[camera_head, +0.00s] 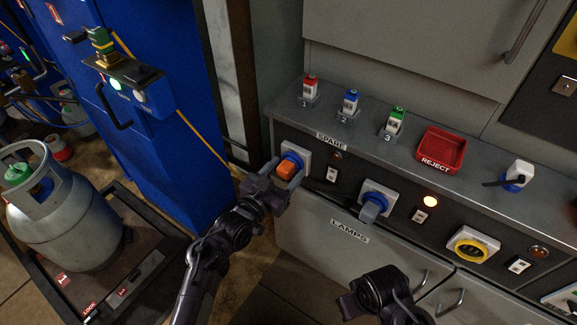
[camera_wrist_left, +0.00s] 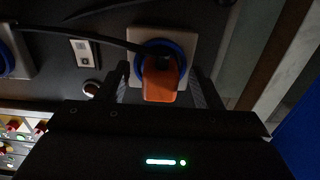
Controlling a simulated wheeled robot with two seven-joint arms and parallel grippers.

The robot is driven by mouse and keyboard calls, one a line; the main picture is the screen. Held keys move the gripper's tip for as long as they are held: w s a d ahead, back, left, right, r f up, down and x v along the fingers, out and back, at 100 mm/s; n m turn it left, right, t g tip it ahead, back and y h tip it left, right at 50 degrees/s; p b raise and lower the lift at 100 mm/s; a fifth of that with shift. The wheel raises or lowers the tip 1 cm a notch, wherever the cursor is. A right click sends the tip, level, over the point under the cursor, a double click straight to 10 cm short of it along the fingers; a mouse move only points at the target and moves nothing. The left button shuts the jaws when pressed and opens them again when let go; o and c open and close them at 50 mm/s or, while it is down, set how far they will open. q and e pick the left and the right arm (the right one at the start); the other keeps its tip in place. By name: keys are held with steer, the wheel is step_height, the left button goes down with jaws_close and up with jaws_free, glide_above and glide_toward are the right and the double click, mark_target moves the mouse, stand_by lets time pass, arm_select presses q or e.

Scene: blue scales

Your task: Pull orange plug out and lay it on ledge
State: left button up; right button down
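The orange plug (camera_head: 287,169) sits in a blue round socket on a pale plate at the left end of the dark panel. In the left wrist view the plug (camera_wrist_left: 160,80) stands in its blue socket ring (camera_wrist_left: 181,58), with a black cable running left. My left gripper (camera_head: 279,178) is open, its fingers on either side of the plug; I cannot see contact. The grey ledge (camera_head: 290,113) runs above the panel. My right gripper (camera_head: 357,299) is low in front of the cabinet, and its fingertips are unclear.
On the ledge stand a red (camera_head: 310,87), a blue (camera_head: 350,101) and a green (camera_head: 396,119) plug in numbered holders, a red REJECT tray (camera_head: 441,149) and a white-and-blue plug (camera_head: 517,176). A grey plug (camera_head: 372,207) sits in the middle socket. A gas cylinder (camera_head: 65,220) stands left.

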mark_target(281, 175)
arm_select(q)
jaws_close()
steer(key=shift+p+v, duration=1)
steer(key=shift+v, duration=0.5)
steer(key=shift+p+v, duration=0.85)
steer(key=shift+v, duration=0.65)
